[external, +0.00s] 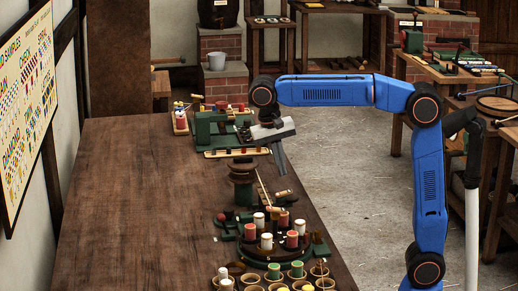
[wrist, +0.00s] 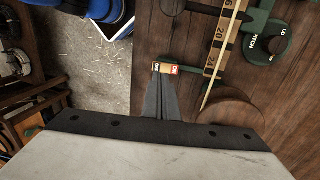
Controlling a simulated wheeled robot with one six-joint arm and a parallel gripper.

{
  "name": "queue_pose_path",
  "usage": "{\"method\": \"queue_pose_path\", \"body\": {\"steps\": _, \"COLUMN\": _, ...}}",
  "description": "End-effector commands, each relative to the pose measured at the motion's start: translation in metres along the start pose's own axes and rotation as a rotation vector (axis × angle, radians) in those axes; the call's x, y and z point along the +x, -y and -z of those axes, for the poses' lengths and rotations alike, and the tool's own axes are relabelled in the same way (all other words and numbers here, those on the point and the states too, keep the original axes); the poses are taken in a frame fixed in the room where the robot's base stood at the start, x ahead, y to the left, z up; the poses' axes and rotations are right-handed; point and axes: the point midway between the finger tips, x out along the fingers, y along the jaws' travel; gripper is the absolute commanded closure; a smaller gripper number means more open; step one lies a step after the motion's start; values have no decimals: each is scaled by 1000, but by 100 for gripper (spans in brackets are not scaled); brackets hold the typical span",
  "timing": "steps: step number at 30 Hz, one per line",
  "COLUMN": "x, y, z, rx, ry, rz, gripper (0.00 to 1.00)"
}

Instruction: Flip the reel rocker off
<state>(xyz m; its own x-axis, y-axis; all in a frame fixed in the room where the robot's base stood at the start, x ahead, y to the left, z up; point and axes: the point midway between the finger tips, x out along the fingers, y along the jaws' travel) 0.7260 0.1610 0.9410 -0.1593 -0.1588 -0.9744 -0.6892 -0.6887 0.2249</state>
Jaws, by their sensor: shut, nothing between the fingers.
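The reel rocker (wrist: 166,68) is a small switch plate in the wrist view, on a dark green mount near the wooden table's edge. It has an orange part marked ON on its right and a part marked OFF on its left. I cannot tell which side is pressed down. My gripper (wrist: 161,88) is shut and empty, its fingertips pointing at the rocker's lower side in the picture; I cannot tell whether they touch it. In the external view my gripper (external: 281,173) points down near the table's right edge. I cannot make out the rocker there.
In the wrist view, a numbered scale (wrist: 221,40), a green PITCH dial (wrist: 277,45) and a brown disc (wrist: 228,112) lie to the right. In the external view, a dark reel (external: 242,170) and a bobbin carrier (external: 267,252) stand nearby. The table's left part (external: 130,200) is clear.

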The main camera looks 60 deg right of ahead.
Motion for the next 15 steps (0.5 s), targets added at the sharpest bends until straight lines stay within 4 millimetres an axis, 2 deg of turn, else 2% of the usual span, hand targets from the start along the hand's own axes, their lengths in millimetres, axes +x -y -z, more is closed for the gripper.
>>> {"method": "queue_pose_path", "body": {"steps": 6, "x": 35, "y": 0, "z": 0, "rx": 0, "ry": 0, "rz": 0, "gripper": 100}}
{"method": "queue_pose_path", "body": {"steps": 15, "x": 57, "y": 0, "z": 0, "rx": 1, "ry": -1, "rz": 1, "gripper": 100}}
